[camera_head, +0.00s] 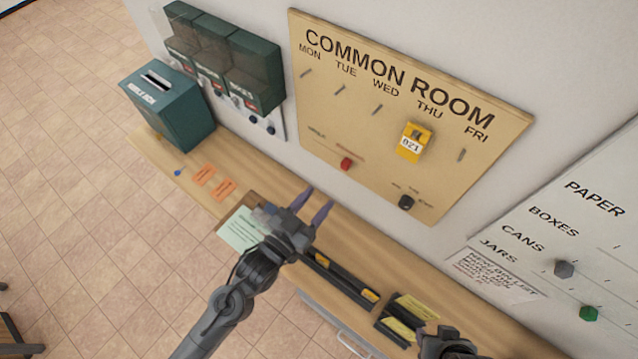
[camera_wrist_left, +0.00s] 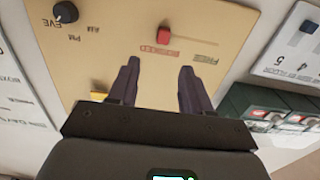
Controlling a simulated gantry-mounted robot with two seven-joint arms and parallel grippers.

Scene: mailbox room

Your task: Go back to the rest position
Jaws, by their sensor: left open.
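My left gripper (camera_head: 320,196) is open and empty. It is over the wooden shelf, in front of the lower left part of the tan COMMON ROOM board (camera_head: 325,65). In the left wrist view its two purple-grey fingers (camera_wrist_left: 160,64) stand apart with nothing between them, facing the board (camera_wrist_left: 110,25). A red slider knob (camera_head: 346,164) on the board's lower edge shows just beyond the fingers in the left wrist view (camera_wrist_left: 163,35). Part of my right arm's dark end (camera_head: 447,345) shows at the bottom edge; its fingers are not clear.
A yellow numbered tag (camera_head: 412,142) hangs under THU. A black dial (camera_head: 406,202) sits below it. The green box (camera_head: 175,110) stands at the shelf's left end. A pale green card (camera_head: 240,228) and long black tray (camera_head: 340,278) lie on the shelf near my left arm.

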